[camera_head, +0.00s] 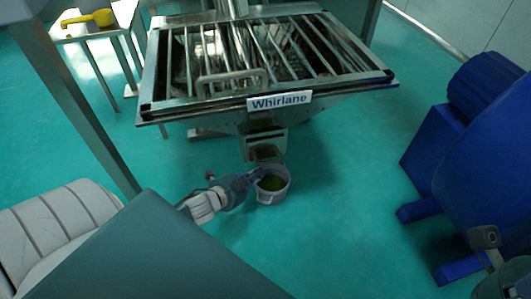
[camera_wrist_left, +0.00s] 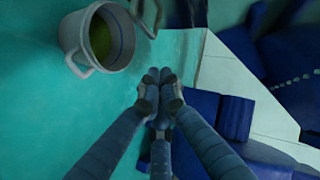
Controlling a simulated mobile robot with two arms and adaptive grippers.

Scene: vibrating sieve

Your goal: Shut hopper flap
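The hopper (camera_head: 180,108), labelled Whirlane, stands at the top middle of the head view. A barred metal top with a looped handle (camera_head: 231,80) lies level across it. A metal outlet (camera_head: 265,140) hangs below its front; I cannot tell which part is the flap. A grey bucket (camera_head: 284,186) with greenish contents stands under the outlet and also shows in the left wrist view (camera_wrist_left: 72,32). My left gripper (camera_head: 254,177) is beside the bucket, on its left. In the wrist view its fingertips (camera_wrist_left: 160,90) are together, with nothing seen between them. Part of my right gripper (camera_head: 485,238) shows at lower right.
A blue machine (camera_head: 490,140) stands on the right. A small table (camera_head: 75,32) with a yellow scoop (camera_head: 98,18) is at the top left. The green floor (camera_head: 345,190) between the hopper and the blue machine is clear.

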